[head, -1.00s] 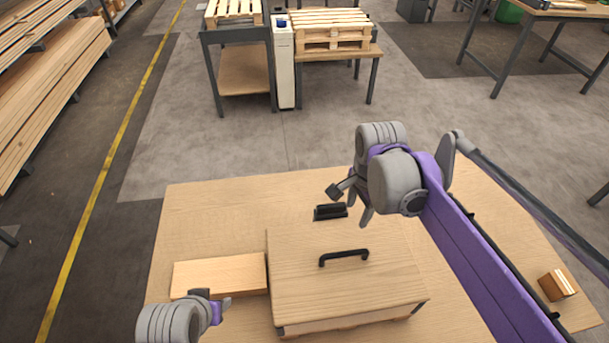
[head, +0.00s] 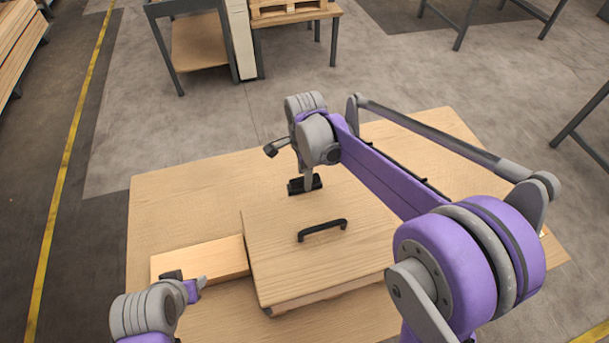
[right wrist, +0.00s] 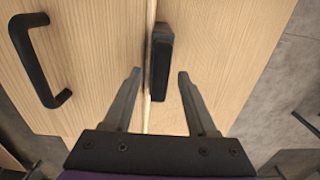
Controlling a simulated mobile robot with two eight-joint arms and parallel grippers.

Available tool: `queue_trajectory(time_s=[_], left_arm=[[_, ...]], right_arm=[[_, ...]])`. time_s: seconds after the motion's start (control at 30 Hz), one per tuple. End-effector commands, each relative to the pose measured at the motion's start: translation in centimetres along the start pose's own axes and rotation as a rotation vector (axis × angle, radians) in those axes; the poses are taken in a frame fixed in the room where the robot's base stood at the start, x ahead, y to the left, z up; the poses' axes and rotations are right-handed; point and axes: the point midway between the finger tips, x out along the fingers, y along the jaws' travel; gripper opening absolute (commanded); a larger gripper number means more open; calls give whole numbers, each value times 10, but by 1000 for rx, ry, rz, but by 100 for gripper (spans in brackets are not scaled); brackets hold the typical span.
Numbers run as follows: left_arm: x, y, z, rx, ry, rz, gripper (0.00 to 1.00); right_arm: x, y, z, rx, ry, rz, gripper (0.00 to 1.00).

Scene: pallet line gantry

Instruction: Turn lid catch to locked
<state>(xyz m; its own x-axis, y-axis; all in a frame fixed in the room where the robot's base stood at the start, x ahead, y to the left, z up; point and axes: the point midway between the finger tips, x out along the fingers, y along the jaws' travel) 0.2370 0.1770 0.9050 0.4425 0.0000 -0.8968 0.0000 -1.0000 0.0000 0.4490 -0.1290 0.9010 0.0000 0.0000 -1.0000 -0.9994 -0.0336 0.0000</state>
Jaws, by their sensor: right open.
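The lid catch (head: 304,186) is a small black block at the far edge of the wooden lid (head: 285,262), which carries a black bar handle (head: 322,230). My right gripper (head: 290,163) is above the catch, and one finger partly hides it. In the right wrist view the catch (right wrist: 160,60) lies lengthwise along the seam, between the spread fingertips of the gripper (right wrist: 159,75). Gaps show on both sides, so the fingers look clear of it. The handle (right wrist: 40,62) is at the left there. My left gripper (head: 188,282) is low at the left; its opening is unclear.
A light wooden board (head: 205,258) lies left of the lidded box, close to my left gripper. The wooden tabletop (head: 190,205) is bare behind the box. Beyond a strip of floor stands a bench with a pallet (head: 290,8).

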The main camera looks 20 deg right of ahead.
Motion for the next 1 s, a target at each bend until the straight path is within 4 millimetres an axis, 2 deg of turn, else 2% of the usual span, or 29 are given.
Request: queue_trajectory(time_s=[0.1,0.37,0.47,0.7,1.0], left_arm=[[0,0,0,0,0,0,49],[0,0,0,0,0,0,49],[0,0,0,0,0,0,49],[0,0,0,0,0,0,49],[0,0,0,0,0,0,49]], right_arm=[[7,0,0,0,0,0,57],[8,0,0,0,0,0,57],[8,0,0,0,0,0,43],[8,0,0,-1,0,0,0],[8,0,0,-6,0,0,0]])
